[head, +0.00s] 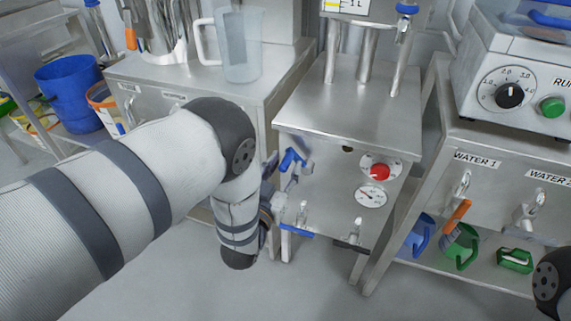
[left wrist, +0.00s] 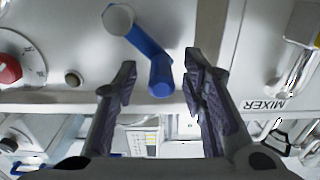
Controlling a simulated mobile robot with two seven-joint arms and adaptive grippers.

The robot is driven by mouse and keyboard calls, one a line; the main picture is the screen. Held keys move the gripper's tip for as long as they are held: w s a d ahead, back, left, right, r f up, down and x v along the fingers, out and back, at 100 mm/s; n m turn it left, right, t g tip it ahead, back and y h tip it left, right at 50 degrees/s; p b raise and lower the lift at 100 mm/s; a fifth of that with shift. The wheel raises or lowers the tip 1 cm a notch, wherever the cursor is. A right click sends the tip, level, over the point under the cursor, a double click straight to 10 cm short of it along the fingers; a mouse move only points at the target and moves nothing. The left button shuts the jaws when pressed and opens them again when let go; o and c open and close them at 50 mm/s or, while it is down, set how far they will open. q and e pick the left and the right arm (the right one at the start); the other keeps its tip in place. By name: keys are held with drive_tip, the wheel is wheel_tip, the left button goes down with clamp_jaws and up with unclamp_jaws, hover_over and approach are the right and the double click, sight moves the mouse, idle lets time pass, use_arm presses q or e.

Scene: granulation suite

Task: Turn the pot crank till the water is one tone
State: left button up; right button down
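The crank (head: 291,159) is a blue handle on the front of the middle steel cabinet (head: 350,100). In the left wrist view the crank (left wrist: 146,45) shows a pale round hub at the upper left, a blue arm and a blue knob end. My left gripper (left wrist: 159,62) is open, with its dark fingers on either side of the knob end in that view. I cannot tell whether either finger touches it. In the head view my left arm hides most of the gripper. No water surface shows. My right gripper is not in view.
A red knob (head: 380,171) and a gauge (head: 371,197) sit right of the crank, with taps (head: 299,230) below. A clear jug (head: 239,45) stands on the left cabinet. A bench with WATER taps (head: 463,184) stands on the right. Grey floor is clear in front.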

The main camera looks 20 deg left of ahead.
use_arm(q)
drive_tip(key=shift+w, duration=0.75)
clamp_jaws()
drive_tip(key=shift+a, duration=0.1)
